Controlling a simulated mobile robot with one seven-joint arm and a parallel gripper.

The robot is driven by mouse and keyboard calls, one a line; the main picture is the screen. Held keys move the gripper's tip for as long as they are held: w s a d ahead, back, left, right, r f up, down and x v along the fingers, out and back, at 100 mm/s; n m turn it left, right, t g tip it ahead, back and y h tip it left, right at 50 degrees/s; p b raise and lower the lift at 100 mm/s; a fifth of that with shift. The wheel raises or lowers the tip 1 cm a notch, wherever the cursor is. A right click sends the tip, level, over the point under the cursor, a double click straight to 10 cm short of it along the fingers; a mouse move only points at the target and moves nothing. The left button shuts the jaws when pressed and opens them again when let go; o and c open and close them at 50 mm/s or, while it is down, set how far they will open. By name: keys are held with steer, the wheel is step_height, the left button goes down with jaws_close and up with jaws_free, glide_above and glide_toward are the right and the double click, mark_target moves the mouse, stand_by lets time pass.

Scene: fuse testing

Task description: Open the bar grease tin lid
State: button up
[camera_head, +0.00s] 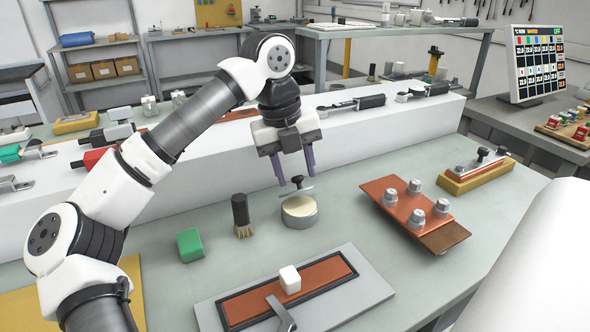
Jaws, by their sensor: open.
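The bar grease tin (299,217) is a low round cream container standing on the grey-green bench. Its lid (298,204) appears to lie on top, with a dark upright knob and thin crossbar (297,184) above it. I cannot tell how the lid is seated. My gripper (294,179) points down just above and behind the tin. Its two purple fingers are apart, with nothing visible between them. The fingertips are close to the knob in the picture; whether they touch it is unclear.
A dark-handled brush (241,215) stands just left of the tin, and a green block (190,245) is farther left. A copper plate with several bolts (408,203) lies to the right. A framed copper strip (330,275) with a white cube (290,279) lies in front. A long white ledge (350,130) runs behind.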

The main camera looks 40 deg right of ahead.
steer(key=shift+f, duration=0.2)
jaws_close()
